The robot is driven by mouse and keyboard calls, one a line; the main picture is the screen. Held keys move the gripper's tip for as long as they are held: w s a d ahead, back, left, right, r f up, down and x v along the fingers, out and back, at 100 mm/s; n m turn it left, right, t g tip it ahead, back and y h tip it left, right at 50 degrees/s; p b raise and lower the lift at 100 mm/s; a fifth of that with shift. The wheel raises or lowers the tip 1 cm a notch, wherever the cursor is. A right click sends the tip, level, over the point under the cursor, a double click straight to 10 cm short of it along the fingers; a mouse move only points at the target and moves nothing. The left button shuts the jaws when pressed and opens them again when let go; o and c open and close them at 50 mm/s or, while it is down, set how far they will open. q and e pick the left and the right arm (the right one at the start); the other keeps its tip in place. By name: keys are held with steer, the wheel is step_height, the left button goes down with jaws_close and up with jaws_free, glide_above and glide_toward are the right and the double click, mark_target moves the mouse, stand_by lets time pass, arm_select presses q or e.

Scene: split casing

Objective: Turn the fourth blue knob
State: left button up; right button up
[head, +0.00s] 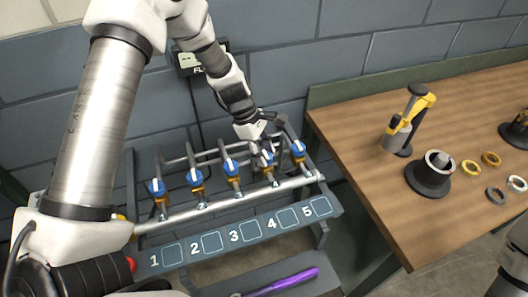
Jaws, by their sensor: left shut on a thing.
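A row of blue knobs sits on valves along a silver pipe, above a grey plate numbered 1 to 5. The fourth blue knob (267,159) is above the number 4 and is partly hidden by my left gripper (265,148). That gripper reaches down from above and is shut on the knob. The first knob (157,188), second knob (194,178), third knob (231,167) and fifth knob (298,148) stand free on either side. The exact angle of the fourth knob is hard to tell. My right gripper is out of view.
The numbered plate (183,263) runs along the front of the pipes. A purple-handled tool (285,282) lies on a shelf below. A wooden table (360,145) at the right holds a yellow and grey device (403,125), a dark round holder (428,180) and several rings.

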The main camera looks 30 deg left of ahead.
arm_select(q)
steer(key=shift+s+f+m, duration=0.15)
steer(key=shift+f+m, duration=0.05)
steer(key=shift+m, duration=0.1)
steer(key=m+g+p, duration=0.1)
steer(key=m, duration=0.2)
steer(key=shift+g, duration=0.4)
steer(key=m+g, duration=0.1)
steer(key=m, duration=0.3)
steer(key=shift+y+p, duration=0.3)
steer(key=m, duration=0.2)
steer(key=m+g+y, duration=0.1)
steer(key=m, duration=0.2)
steer(key=shift+w+d+f+g+y, duration=0.1)
steer(key=shift+w+d+g+y, duration=0.1)
steer(key=shift+g+y, duration=0.1)
steer(key=m+y, duration=0.1)
steer(key=m, duration=0.4)
steer(key=shift+w+g+y, duration=0.1)
steer(key=shift+g+y, duration=0.2)
steer(key=shift+y, duration=0.1)
steer(key=shift+m, duration=0.3)
steer(key=o, duration=1.1)
steer(key=shift+o, duration=0.2)
steer(key=shift+w, duration=0.15)
